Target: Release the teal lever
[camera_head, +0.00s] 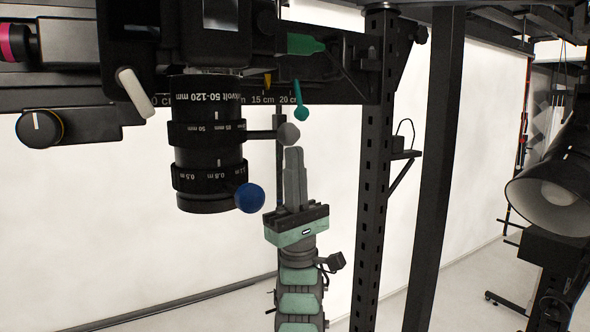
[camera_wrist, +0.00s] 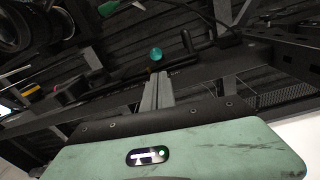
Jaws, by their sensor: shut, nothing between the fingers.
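The teal lever (camera_head: 301,101) hangs below the dark horizontal rail, with its ball end pointing down, near the 20 cm mark. In the wrist view its teal ball (camera_wrist: 157,54) appears just beyond the fingertips. My gripper (camera_head: 294,151) points upward from below, its two fingers pressed together and empty. In the head view the tips sit below the teal ball with a visible gap, slightly to its left. In the wrist view the shut fingers (camera_wrist: 158,77) point toward the ball. Actual contact cannot be seen there.
A grey knob (camera_head: 288,134) on the lens's side arm is very close to the fingertips. The lens barrel (camera_head: 208,150) with a blue knob (camera_head: 249,197) hangs at left. A black perforated post (camera_head: 373,180) stands at right. A green part (camera_head: 304,44) is above the lever.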

